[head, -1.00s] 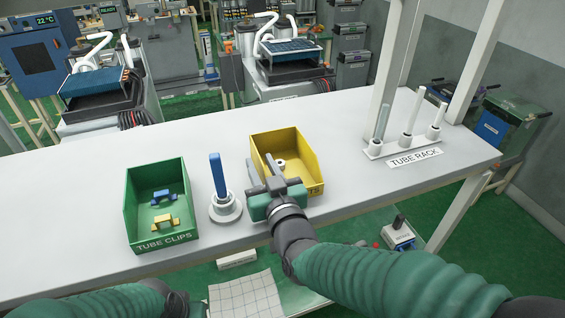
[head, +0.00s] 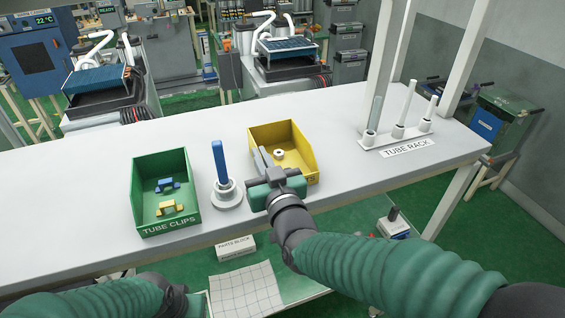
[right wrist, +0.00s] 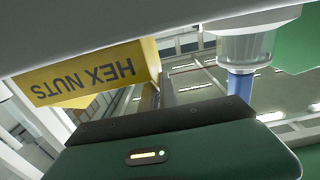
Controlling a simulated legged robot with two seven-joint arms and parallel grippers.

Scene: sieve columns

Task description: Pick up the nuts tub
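The nuts tub (head: 300,166) is a yellow open bin on the table, with a white nut (head: 279,153) inside. In the right wrist view its label reads HEX NUTS and appears upside down on the tub (right wrist: 95,75). My right gripper (head: 268,162) is at the tub's near left side, its fingers apart and pointing towards the left wall. They hide part of that wall, so I cannot tell whether they touch it. My left arm enters at the bottom left; its fingers are out of view.
A white stand with a blue post (head: 220,163) is close left of my right gripper. A green tube clips bin (head: 147,196) stands further left. A tube rack (head: 398,136) is at the right. The table (head: 340,120) is clear behind the tub.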

